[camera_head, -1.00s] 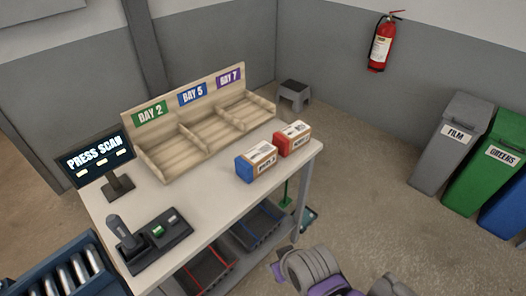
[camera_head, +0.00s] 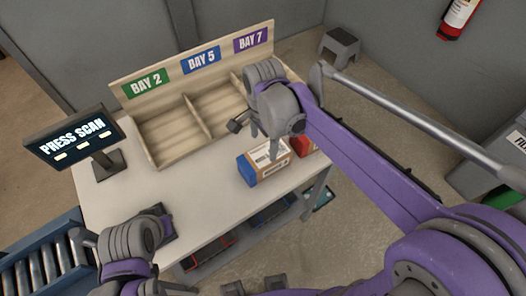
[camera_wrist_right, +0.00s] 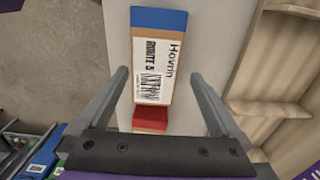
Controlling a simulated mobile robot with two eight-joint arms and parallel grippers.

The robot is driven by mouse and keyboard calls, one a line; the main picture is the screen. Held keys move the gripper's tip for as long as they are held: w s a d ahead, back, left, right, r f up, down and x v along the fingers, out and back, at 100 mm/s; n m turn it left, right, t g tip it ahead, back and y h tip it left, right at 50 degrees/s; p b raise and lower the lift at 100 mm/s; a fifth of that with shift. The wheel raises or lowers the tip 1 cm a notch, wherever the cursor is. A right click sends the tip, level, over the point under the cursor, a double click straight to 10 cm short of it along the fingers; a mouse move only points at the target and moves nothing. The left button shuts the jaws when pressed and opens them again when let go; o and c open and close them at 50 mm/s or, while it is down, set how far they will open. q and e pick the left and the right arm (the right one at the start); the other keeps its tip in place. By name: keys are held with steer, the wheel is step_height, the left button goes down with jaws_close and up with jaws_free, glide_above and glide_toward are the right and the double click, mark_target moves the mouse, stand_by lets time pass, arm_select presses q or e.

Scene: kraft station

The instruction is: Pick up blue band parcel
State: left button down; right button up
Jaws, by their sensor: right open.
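The blue band parcel (camera_head: 271,166) is a cardboard box with a blue end and a white label, lying on the white table near its right edge. My right gripper (camera_head: 256,139) is above it, open and empty. In the right wrist view the parcel (camera_wrist_right: 152,60) lies lengthwise between the open fingers (camera_wrist_right: 160,75), its label up and its blue end at the top. No contact shows. My left arm shows at the lower left of the head view; its fingers are not clear.
A red-banded parcel (camera_head: 304,145) lies beside the blue one, partly hidden by my right arm. A wooden tray with bays (camera_head: 165,139) stands behind. A scan screen (camera_head: 73,143) stands at the left, near a roller conveyor (camera_head: 42,262). The table's middle (camera_head: 205,195) is clear.

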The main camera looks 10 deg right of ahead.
mark_target(264, 155)
steer(key=f, duration=0.2)
steer(key=s+f, duration=0.1)
steer(key=shift+f, duration=0.35)
step_height(264, 155, down, 6)
steer(key=shift+w+d+r, duration=0.15)
steer(key=c, duration=1.5)
